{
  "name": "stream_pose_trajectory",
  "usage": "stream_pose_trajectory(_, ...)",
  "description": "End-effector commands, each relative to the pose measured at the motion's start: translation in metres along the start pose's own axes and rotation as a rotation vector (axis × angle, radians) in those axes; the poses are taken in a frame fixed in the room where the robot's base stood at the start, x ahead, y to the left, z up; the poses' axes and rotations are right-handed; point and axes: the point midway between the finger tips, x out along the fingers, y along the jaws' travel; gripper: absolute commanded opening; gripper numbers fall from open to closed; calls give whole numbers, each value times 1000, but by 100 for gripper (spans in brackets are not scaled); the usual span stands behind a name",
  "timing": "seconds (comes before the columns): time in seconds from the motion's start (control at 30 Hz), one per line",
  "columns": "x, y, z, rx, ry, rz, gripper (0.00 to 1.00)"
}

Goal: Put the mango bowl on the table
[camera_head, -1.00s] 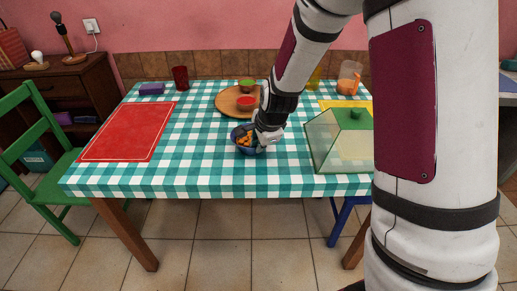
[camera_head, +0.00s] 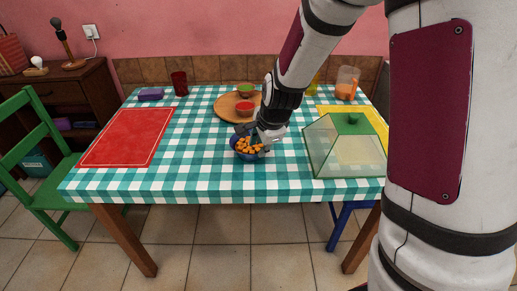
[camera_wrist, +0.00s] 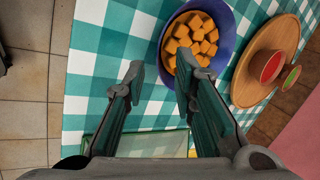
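The mango bowl is a dark blue bowl (camera_head: 248,157) filled with orange cubes (camera_head: 247,147). It stands upright on the checked tablecloth, near the middle front of the table (camera_head: 195,185). In the wrist view the bowl (camera_wrist: 226,22) is at the top centre, its upper edge out of frame. My gripper (camera_head: 254,131) is at the bowl's far right rim in the head view. The left fingertip is over bare cloth.
A round wooden board (camera_head: 225,105) with a red bowl (camera_head: 244,107) and a green bowl (camera_head: 245,90) lies behind. A red mat (camera_head: 125,137) is left; a clear cover with green knob (camera_head: 345,150) stands right. A red cup (camera_head: 180,83) stands at the back. Cloth left of the bowl is free.

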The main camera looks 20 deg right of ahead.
Motion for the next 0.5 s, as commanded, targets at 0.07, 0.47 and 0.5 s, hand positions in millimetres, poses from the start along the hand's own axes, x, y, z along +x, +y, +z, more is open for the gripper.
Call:
stream_pose_trajectory(0.07, -20, -2, 0, -2, 1, -5, 25)
stream_pose_trajectory(0.47, -74, 0, 0, -1, 0, -2, 25)
stream_pose_trajectory(0.5, -76, 0, 0, -1, 0, -1, 25)
